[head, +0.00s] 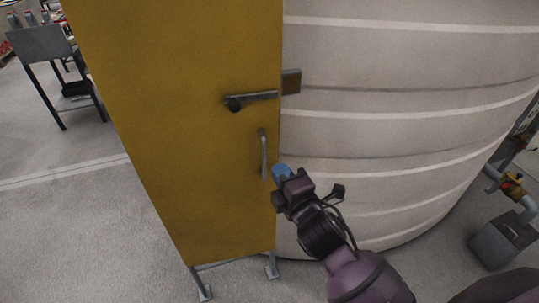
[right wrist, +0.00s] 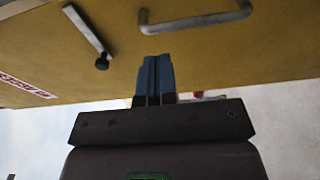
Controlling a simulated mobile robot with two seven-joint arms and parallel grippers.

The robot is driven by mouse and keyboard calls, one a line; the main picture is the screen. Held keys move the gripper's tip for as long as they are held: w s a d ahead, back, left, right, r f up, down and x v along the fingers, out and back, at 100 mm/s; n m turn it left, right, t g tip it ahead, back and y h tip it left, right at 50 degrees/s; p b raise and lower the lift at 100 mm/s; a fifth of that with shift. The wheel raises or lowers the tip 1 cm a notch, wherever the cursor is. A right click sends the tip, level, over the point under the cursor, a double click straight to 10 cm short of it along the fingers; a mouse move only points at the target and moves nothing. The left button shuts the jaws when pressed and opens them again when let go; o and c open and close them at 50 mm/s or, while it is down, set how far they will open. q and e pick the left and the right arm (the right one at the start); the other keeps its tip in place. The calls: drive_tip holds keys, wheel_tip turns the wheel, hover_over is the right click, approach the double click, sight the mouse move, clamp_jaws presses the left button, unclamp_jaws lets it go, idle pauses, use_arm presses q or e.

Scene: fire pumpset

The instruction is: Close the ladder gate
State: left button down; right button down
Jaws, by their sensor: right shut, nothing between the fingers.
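The ladder gate (head: 185,130) is a tall yellow panel standing upright in front of the tank in the head view. It carries a grey latch bar with a dark knob (head: 250,98) and, below it, a vertical grey pull handle (head: 264,155). A small grey plate (head: 291,81) sits at the gate's right edge, by the bar's end. My right gripper (head: 281,172) is shut and empty, just right of the handle's lower end. The right wrist view shows its blue fingers (right wrist: 155,75) together close to the yellow panel (right wrist: 235,60), apart from the handle (right wrist: 195,21). My left gripper is out of view.
A large ribbed pale tank (head: 400,130) fills the space behind and right of the gate. Grey feet (head: 204,292) stand under the gate. A grey pump block and pipe (head: 503,238) are at far right. A dark table (head: 42,45) is at far left; the floor between is clear.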

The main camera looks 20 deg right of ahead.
sight(265, 150)
drive_tip(key=shift+w+a, duration=0.2)
drive_tip(key=shift+w, duration=1.3)
drive_tip(key=shift+w+a, duration=0.2)
drive_tip(key=shift+w, duration=1.3)
